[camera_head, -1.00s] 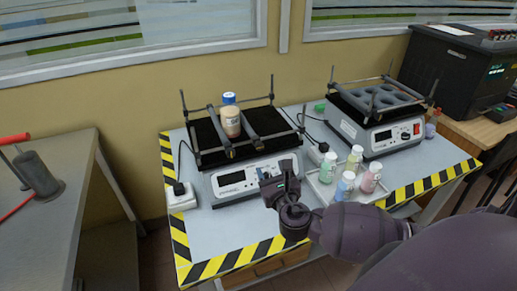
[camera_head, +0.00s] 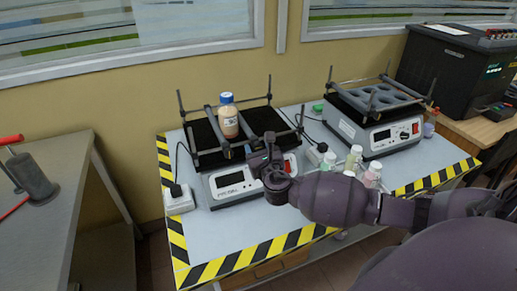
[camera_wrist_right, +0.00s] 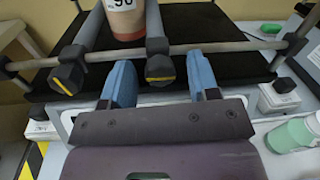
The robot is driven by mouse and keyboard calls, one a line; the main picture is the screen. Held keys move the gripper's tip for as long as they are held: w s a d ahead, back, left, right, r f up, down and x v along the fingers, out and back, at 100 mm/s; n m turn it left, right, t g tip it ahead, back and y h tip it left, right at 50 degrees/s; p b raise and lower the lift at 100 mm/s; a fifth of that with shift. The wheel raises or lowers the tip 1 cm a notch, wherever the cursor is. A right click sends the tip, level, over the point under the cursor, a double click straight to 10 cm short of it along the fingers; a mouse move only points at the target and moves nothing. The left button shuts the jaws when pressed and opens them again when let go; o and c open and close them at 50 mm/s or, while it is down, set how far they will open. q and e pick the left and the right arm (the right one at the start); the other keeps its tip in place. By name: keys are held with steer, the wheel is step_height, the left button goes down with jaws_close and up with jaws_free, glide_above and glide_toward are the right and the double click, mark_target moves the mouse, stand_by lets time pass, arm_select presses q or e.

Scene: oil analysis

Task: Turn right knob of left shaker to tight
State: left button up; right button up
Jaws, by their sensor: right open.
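The left shaker (camera_head: 232,186) stands on the table, with a black platform and two clamp bars. A bottle (camera_head: 228,122) with a blue cap stands upright between the bars. In the right wrist view, the right knob (camera_wrist_right: 160,72) is dark with a nearly level yellow mark. The left knob (camera_wrist_right: 67,79) has a slanted yellow mark. My right gripper (camera_head: 270,142) is at the shaker's front right. Its blue fingers are open, one on each side of the right knob in the wrist view (camera_wrist_right: 161,64); I cannot tell whether they touch it. My left gripper is not in view.
A second shaker (camera_head: 385,138) stands to the right. A white power socket (camera_head: 179,200) is left of the left shaker. The table front is clear.

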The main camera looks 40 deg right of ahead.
steer(key=shift+c, duration=0.5)
steer(key=c, duration=0.8)
